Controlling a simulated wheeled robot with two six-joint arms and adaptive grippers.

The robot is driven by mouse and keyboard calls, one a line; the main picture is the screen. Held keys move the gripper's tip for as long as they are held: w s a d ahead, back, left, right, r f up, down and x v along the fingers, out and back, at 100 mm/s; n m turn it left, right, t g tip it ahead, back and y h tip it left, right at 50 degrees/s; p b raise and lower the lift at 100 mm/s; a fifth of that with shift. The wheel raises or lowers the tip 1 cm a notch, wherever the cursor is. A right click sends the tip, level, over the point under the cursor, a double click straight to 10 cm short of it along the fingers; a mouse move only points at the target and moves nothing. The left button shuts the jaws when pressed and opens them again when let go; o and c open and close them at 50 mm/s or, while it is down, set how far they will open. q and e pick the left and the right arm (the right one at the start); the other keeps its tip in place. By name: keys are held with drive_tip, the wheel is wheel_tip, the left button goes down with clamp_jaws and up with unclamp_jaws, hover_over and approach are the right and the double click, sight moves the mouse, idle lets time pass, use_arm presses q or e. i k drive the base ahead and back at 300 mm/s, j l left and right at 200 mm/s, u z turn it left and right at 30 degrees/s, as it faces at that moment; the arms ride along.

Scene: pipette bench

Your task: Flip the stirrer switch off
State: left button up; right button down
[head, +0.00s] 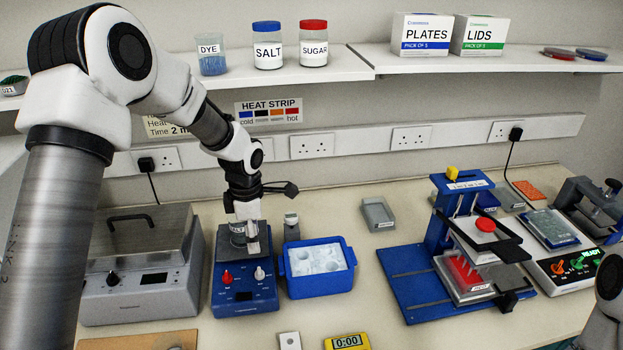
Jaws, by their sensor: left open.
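The stirrer (246,293) is a blue box left of centre in the head view, with a red knob (226,277), a white knob (259,273) and a small dark display on its front. I cannot make out which part is the switch or how it is set. A small clear vessel (238,240) stands on its top. My left gripper (262,200) is open just above and behind the stirrer. One dark finger points right, and the gripper overlaps the vessel's upper part. I cannot tell whether it touches it. My right gripper is out of view.
A blue ice tub (318,282) stands close to the stirrer's right, and a grey lidded bath (140,290) close to its left. A yellow timer (347,342) lies in front. A blue stand (408,290) is farther right. The shelf (350,68) runs overhead.

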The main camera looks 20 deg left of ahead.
sight(244, 296)
drive_tip(key=k, duration=1)
